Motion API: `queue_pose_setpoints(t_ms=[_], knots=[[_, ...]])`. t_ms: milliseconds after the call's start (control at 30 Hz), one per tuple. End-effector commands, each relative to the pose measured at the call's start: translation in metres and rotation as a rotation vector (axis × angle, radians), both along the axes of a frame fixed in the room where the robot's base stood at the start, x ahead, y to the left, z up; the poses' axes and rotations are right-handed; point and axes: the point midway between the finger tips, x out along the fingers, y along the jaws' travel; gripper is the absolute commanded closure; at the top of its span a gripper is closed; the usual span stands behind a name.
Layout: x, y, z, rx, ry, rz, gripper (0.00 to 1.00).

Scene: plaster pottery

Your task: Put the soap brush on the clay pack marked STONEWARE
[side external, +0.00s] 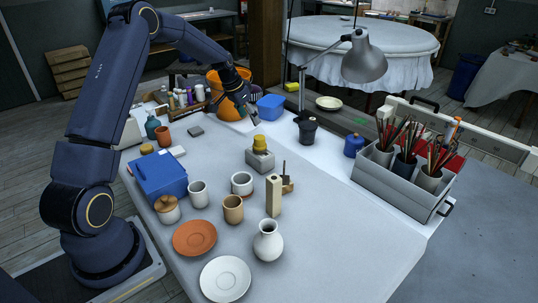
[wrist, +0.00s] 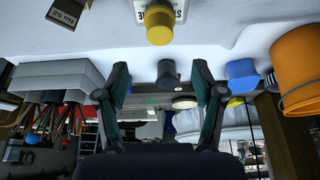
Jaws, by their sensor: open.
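My gripper (side external: 243,108) is open and empty, above the far part of the white table near the orange bucket. Its two fingers (wrist: 160,92) stand wide apart in the wrist view, which is upside down. A pale grey block (side external: 260,162) sits mid-table, apart from my gripper. In the wrist view its partly cut-off label (wrist: 181,10) starts with S and seems to be the STONEWARE pack. A yellow round piece (side external: 259,142) stands on top of it, also in the wrist view (wrist: 158,25). I cannot tell for certain which thing is the soap brush.
An orange bucket (side external: 228,96) and blue box (side external: 270,107) stand near my gripper. A lamp (side external: 364,62) rises behind. A grey crate (side external: 396,188) holds brushes in pots. Cups, a vase (side external: 268,241) and saucers fill the near table.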

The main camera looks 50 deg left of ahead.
Motion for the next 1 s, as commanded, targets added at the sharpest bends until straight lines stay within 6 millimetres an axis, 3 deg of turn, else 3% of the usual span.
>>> queue_pose_setpoints(t_ms=[167, 267, 400, 533, 700, 800, 900, 1000], knots=[[-0.008, -0.024, 0.035, 0.016, -0.001, -0.015, 0.32], [-0.025, -0.065, 0.077, 0.038, 0.000, -0.034, 0.32], [-0.079, -0.135, 0.138, 0.069, -0.007, -0.044, 0.32], [-0.146, -0.188, 0.174, 0.079, -0.030, -0.036, 0.32], [-0.235, -0.233, 0.185, 0.054, -0.068, -0.018, 0.32], [-0.274, -0.245, 0.178, 0.031, -0.085, -0.010, 0.32], [-0.298, -0.252, 0.170, 0.011, -0.094, -0.004, 0.32], [-0.309, -0.254, 0.165, 0.000, -0.098, -0.001, 0.32]])
